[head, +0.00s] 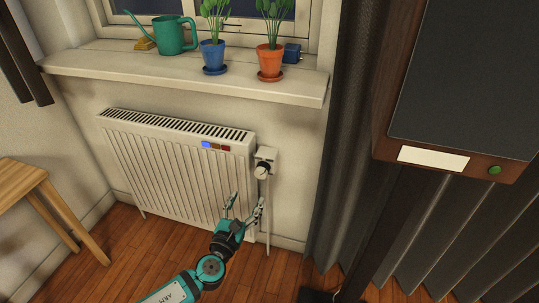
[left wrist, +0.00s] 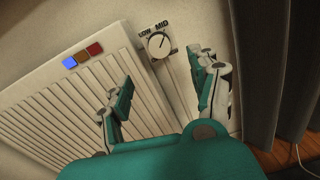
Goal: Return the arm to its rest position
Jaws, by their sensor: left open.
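My left gripper (head: 244,205) is open and empty in the head view. It is raised in front of the radiator's right end, below the valve. In the left wrist view its two fingers (left wrist: 165,100) stand wide apart with nothing between them. The white radiator (head: 175,165) hangs on the wall under the windowsill. Its thermostat dial (left wrist: 158,45) shows beyond the fingers, near the words LOW and MID, with its mark pointing to the upper right. The fingers are apart from the dial. My right gripper is not in either view.
The windowsill (head: 120,63) holds a green watering can (head: 172,36), a blue pot (head: 214,56) and an orange pot (head: 270,61). A wooden table (head: 18,180) stands at left. Dark curtains (head: 340,130) hang at right, behind a brown-framed dark panel (head: 465,80). Floor (head: 130,250) is clear before the radiator.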

